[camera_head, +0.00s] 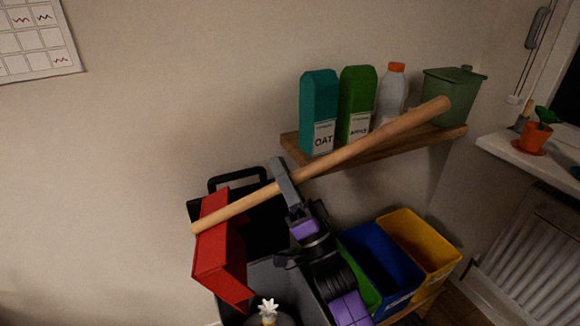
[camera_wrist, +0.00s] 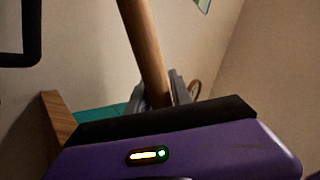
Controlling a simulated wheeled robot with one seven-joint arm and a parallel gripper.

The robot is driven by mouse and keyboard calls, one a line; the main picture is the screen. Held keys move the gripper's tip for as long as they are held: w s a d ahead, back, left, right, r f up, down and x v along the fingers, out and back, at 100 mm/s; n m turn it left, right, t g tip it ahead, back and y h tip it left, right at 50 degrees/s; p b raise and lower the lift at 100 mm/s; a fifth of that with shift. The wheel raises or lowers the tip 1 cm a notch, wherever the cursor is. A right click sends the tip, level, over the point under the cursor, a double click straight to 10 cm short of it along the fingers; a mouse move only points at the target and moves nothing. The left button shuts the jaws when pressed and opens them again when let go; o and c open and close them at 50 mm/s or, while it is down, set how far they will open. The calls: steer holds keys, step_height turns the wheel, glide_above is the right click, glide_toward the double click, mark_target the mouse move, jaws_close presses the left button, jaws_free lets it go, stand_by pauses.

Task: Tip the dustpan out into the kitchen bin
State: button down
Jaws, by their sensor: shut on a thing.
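The red dustpan (camera_head: 218,255) hangs tilted over the left side of the dark kitchen bin (camera_head: 283,278) in the head view. Its long wooden handle (camera_head: 375,137) slants up to the right, across the front of the shelf. My gripper (camera_head: 285,182) is shut on the handle, right of the pan. The handle also shows between my fingers in the wrist view (camera_wrist: 147,50). The bin's mouth looks black, with a dark handle loop at its back. The pan's inside and any contents cannot be made out, and pan and arm hide part of the bin.
A wooden shelf (camera_head: 408,145) holds two cartons (camera_head: 357,95), a bottle (camera_head: 393,88) and a green caddy (camera_head: 447,100), close behind the handle. Blue (camera_head: 382,262) and yellow (camera_head: 420,243) crates stand right of my arm. A potted plant (camera_head: 532,137) is on the sill.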

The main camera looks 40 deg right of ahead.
steer(key=w+a+r+n+g+y+p, duration=0.5)
steer(key=w+a+r+n+y+p, duration=0.35)
steer(key=a+r+p, duration=0.75)
steer(key=w+a+f+n+g+p, duration=0.5)
steer(key=w+a+f+n+p, duration=0.1)
steer(key=w+a+f+p, duration=0.1)
steer(key=shift+w+a+h+p, duration=0.25)
steer(key=shift+a+h+p, duration=0.2)
steer(key=shift+a+p, duration=0.35)
stand_by(1.3)
steer(key=shift+d+f, duration=0.1)
stand_by(0.6)
